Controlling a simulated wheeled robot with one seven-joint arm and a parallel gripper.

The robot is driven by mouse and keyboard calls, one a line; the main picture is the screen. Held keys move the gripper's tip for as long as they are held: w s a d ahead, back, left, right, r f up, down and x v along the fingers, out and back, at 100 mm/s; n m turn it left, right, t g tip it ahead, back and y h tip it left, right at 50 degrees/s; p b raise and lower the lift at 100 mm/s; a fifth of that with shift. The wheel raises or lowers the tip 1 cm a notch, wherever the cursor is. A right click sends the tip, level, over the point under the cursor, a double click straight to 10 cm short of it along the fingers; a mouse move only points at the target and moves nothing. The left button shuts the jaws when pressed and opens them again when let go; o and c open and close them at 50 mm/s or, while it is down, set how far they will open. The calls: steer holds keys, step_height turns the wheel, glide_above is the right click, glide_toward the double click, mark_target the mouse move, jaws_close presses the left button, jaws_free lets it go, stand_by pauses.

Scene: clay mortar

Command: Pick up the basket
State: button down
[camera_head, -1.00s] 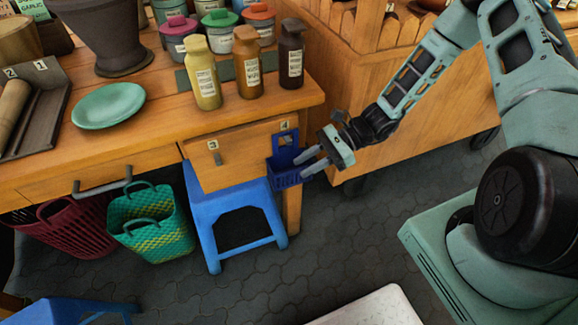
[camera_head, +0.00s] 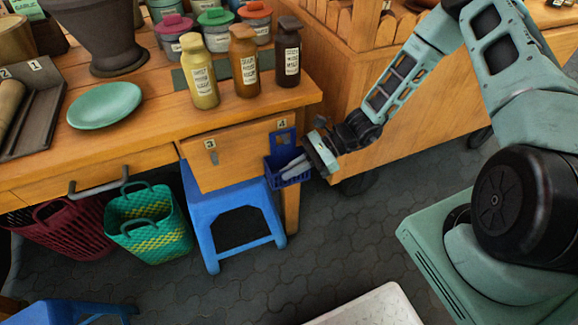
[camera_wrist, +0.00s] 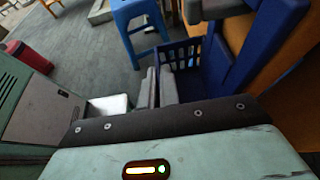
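A small blue basket (camera_head: 287,172) with a tall back plate hangs from a hook at the right end of the table front, by the number 4. My gripper (camera_head: 294,168) is at it, coming from the right. The fingers are close together at the basket's side wall. In the wrist view the basket's slatted wall (camera_wrist: 182,54) meets the fingers (camera_wrist: 159,88), and they look shut on its edge. The exact contact is partly hidden. A green and yellow woven basket (camera_head: 150,238) and a maroon basket (camera_head: 70,232) sit lower left.
A blue stool (camera_head: 235,205) stands below the small basket, close to the table leg. The wooden table (camera_head: 150,135) carries bottles, jars and a green plate (camera_head: 104,105). A wooden cart (camera_head: 400,140) stands behind my gripper. Dark paved floor (camera_head: 330,250) in front is free.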

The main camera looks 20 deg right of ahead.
steer(key=shift+s+r, duration=0.1)
steer(key=s+r+p, duration=0.2)
steer(key=s+r, duration=0.7)
steer(key=s, duration=0.4)
steer(key=shift+s, duration=0.4)
steer(key=shift+r+p, duration=0.15)
steer(key=shift+p, duration=0.3)
steer(key=s+p, duration=1)
steer(key=p, duration=0.1)
stand_by(0.8)
